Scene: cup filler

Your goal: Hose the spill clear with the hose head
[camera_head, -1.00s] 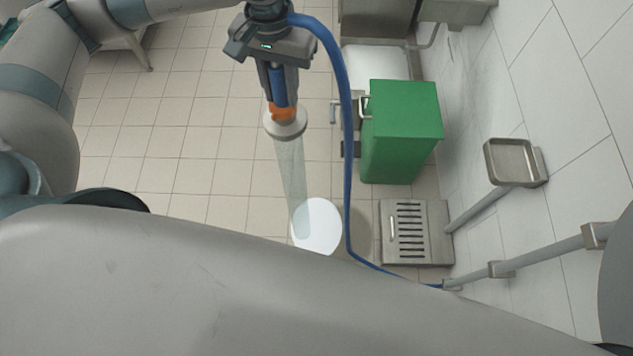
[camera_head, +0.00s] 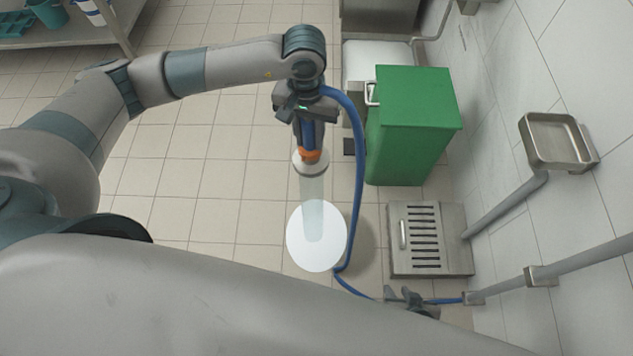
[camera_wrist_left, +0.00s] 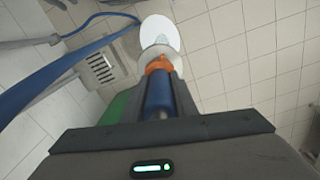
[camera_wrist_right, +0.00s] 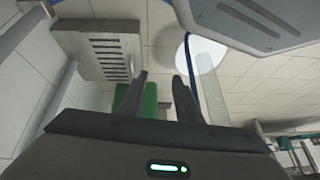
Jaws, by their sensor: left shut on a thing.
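My left gripper (camera_head: 310,138) is shut on the hose head, which has a blue grip, an orange collar (camera_head: 310,156) and a pale round nozzle; it also shows in the left wrist view (camera_wrist_left: 158,66). The hose head points down, and a translucent spray (camera_head: 313,205) runs from it onto a round white patch (camera_head: 327,252) on the floor, seemingly the spill. The blue hose (camera_head: 358,185) loops from the gripper past the patch's right side. My right gripper (camera_head: 408,297) is low, right of the patch; its fingers are apart and empty in the right wrist view (camera_wrist_right: 160,85).
A green bin (camera_head: 415,130) stands beyond a floor drain grate (camera_head: 455,255). A wall pipe (camera_head: 505,205) and a metal tray (camera_head: 556,140) are at the right. A shelf with teal containers (camera_head: 48,12) is far left. The tiled floor left of the spray is clear.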

